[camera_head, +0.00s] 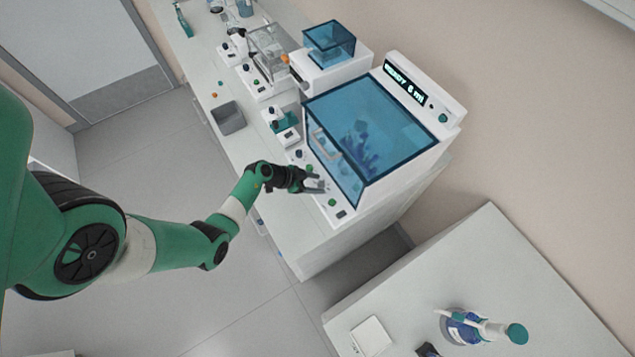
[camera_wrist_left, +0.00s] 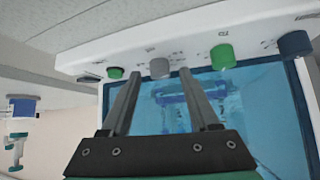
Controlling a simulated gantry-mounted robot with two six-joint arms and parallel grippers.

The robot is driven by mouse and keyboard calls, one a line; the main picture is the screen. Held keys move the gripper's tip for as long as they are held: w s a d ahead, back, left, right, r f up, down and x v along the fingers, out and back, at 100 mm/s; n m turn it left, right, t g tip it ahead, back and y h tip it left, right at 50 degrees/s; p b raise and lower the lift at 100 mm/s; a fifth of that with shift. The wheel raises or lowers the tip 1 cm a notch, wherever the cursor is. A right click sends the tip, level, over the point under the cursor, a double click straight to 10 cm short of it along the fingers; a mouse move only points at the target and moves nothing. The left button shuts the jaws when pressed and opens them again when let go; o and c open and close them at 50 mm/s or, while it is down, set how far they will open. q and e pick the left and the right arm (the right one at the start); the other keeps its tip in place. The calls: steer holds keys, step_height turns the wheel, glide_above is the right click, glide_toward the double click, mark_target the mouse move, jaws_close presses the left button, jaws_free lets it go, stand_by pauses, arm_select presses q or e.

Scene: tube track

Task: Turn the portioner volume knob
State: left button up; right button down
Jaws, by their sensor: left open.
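The portioner (camera_head: 445,133) is a white machine with a blue see-through cover and a display reading "READY 6 ml". Its front strip carries a row of knobs. In the left wrist view these are a small green knob (camera_wrist_left: 115,73), a grey knob (camera_wrist_left: 159,68), a larger green knob (camera_wrist_left: 223,56) and a dark blue knob (camera_wrist_left: 294,43). I cannot read which one is marked for volume. My left gripper (camera_head: 317,184) is open at the front strip. In the left wrist view its fingertips (camera_wrist_left: 160,72) lie on either side of the grey knob; contact cannot be told.
The blue cover (camera_head: 395,125) rises right behind the knob strip. A grey bin (camera_head: 228,118) and other white devices stand along the bench to the upper left. A separate table (camera_head: 510,260) with a blue-labelled bottle (camera_head: 465,327) is at the lower right.

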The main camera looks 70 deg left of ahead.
arm_select(q)
steer(key=shift+w+f, duration=0.3)
steer(key=shift+w, duration=0.05)
jaws_close()
